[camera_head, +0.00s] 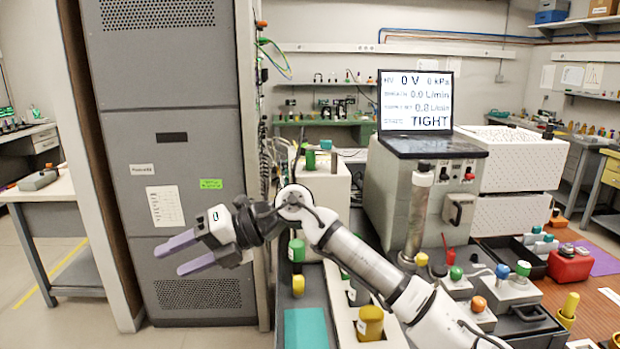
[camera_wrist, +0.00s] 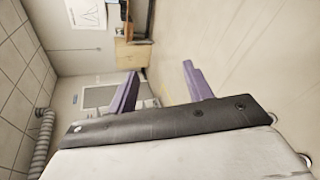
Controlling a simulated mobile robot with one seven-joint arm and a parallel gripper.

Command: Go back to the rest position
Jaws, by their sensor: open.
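My gripper (camera_head: 188,252) is at the left in the head view, in front of the tall grey cabinet (camera_head: 170,130). Its two purple fingers point left and are spread apart with nothing between them. The fingers also show in the wrist view (camera_wrist: 162,92), apart and empty, with floor and a distant wall beyond. My arm reaches from the lower right, over the bench, to the gripper.
Below my arm are a teal pad (camera_head: 306,328) and yellow-capped bottles (camera_head: 370,322). The classifier (camera_head: 385,195) carries a screen (camera_head: 415,100) reading 0 V and TIGHT. Coloured knobs (camera_head: 479,303) stand at the right. A side table (camera_head: 50,190) is at far left.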

